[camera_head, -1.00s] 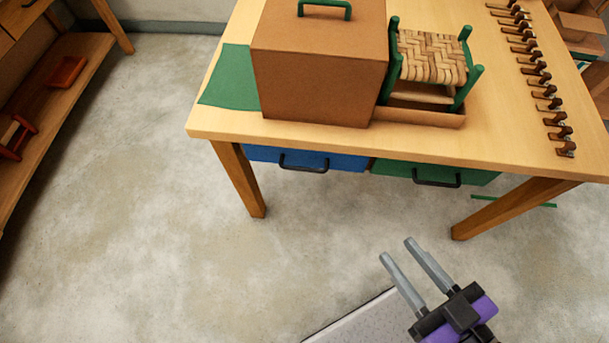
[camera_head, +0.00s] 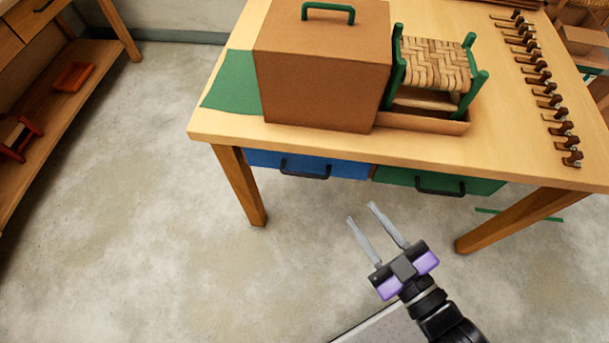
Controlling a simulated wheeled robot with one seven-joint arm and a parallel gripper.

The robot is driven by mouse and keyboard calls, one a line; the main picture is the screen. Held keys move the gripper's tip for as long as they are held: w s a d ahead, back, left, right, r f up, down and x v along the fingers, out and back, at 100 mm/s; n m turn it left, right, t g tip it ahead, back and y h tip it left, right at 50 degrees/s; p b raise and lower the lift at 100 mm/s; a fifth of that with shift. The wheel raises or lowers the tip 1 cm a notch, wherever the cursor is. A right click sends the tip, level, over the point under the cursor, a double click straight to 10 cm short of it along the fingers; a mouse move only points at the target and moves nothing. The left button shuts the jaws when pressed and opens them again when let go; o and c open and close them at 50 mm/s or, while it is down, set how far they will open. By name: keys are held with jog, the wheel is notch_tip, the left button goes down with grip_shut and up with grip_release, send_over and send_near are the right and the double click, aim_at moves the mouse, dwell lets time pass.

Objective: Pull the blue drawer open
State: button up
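The blue drawer (camera_head: 347,168) is set under the table's front edge, left of centre. Its black bar handle (camera_head: 305,169) faces me. The drawer front looks flush beneath the tabletop, beside the green drawer. My gripper (camera_head: 360,212) is open and empty, with its two grey fingers apart and pointing up and left. It shows below and to the right of the blue drawer's handle, apart from it. The upper part of the drawer front is hidden by the tabletop edge.
A green drawer (camera_head: 400,178) with a black handle is right of the blue one. Wooden table legs (camera_head: 240,188) stand on both sides. A brown box (camera_head: 320,75) and a woven-seat stool (camera_head: 435,65) stand on the tabletop (camera_head: 500,130). The floor (camera_head: 180,240) at left is clear.

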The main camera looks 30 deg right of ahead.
jog(key=w+d+f+n+y+b, duration=0.1)
jog(key=w+f+n+b, duration=0.1)
jog(key=w+f+n, duration=0.95)
jog(key=n+g+y, duration=0.1)
jog(key=n, duration=0.2)
send_near(305, 174)
jog(key=w+f, duration=0.1)
jog(key=w, duration=0.2)
jog(key=shift+a+x, duration=0.15)
jog(key=shift+x, duration=1.65)
jog(key=shift+a+x, duration=0.1)
jog(key=shift+x, duration=1.75)
jog(key=shift+s+f, duration=0.1)
grip_shut()
